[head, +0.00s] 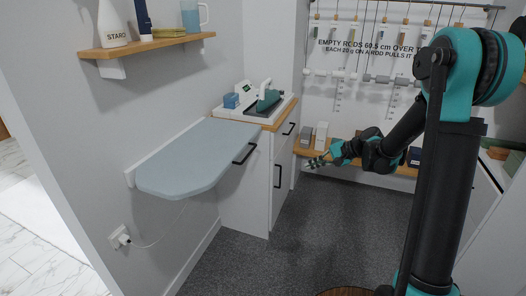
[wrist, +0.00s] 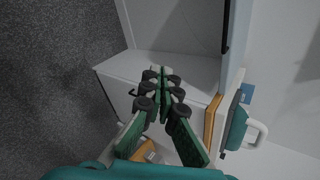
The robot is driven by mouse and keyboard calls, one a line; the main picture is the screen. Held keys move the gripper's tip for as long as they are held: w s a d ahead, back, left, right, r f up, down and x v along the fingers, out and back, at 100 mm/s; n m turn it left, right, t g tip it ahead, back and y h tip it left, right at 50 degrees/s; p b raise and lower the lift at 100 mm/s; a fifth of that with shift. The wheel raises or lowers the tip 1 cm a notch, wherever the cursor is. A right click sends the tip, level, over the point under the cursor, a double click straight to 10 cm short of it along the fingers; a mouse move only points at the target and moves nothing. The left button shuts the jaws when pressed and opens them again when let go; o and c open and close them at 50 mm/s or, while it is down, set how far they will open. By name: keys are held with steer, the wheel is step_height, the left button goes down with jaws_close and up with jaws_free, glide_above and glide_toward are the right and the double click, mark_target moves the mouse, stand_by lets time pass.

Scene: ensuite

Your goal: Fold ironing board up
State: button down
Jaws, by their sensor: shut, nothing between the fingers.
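The ironing board (head: 190,158) is a pale blue-grey panel with a rounded near end. It is out level, with its long left side along a white strip on the left wall. A black bar handle (head: 245,154) shows at its right edge; I cannot tell whether it is fixed to the board or the cabinet behind. My gripper (head: 312,162) is shut and empty, right of the board and apart from it, in front of the wooden bench. In the wrist view my closed green-padded fingers (wrist: 161,78) point toward white cabinet faces. I cannot identify the board there.
A white cabinet (head: 284,153) with black handles stands beyond the board. A teal iron (head: 268,100) on its stand sits on top. A wall shelf (head: 145,46) with bottles and a mug hangs above the board. A cord runs to a socket (head: 120,237). Grey carpet (head: 300,235) is clear.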

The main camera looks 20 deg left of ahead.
steer(key=w+a+f+m+g+y, duration=0.1)
steer(key=w+a+m+g+y, duration=0.1)
steer(key=w+a+y, duration=0.4)
steer(key=w+a+f+m+g+y, duration=0.3)
steer(key=w+a+f+g+y, duration=0.2)
steer(key=w+a+f+y, duration=0.4)
steer(key=s+a+r+h, duration=0.2)
steer(key=s+a+r, duration=0.3)
steer(key=a+r, duration=0.2)
steer(key=shift+a, duration=0.5)
